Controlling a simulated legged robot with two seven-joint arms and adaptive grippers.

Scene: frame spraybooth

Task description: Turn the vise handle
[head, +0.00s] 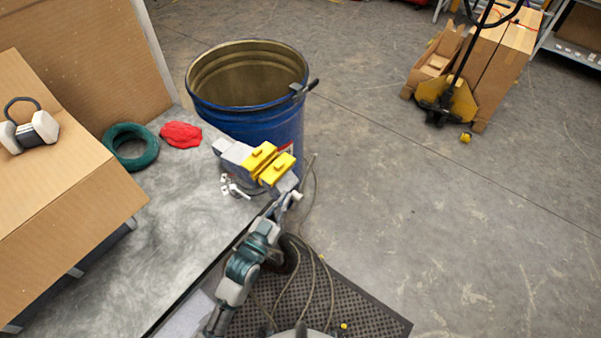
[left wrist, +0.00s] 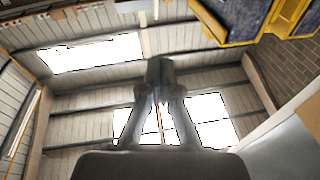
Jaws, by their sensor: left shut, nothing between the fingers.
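The vise (head: 235,152) is grey with yellow jaw blocks and sits at the corner of the workbench in the head view. Its thin grey handle (head: 309,172) sticks out at the right, beside a pale knob at the vise's front end. My left gripper (head: 278,209) is just below the front end of the vise. I cannot tell whether it touches the handle. In the left wrist view its fingers (left wrist: 160,72) are shut together and empty, pointing up to the roof. Part of the vise (left wrist: 238,18) shows above right there. The handle is not clear there. My right gripper is not in view.
A blue drum (head: 250,123) stands behind the vise. A green ring (head: 131,160) and a red cloth (head: 181,134) lie on the bench (head: 170,220), near a cardboard box (head: 60,195). Cables (head: 309,265) run over a black mat (head: 365,318).

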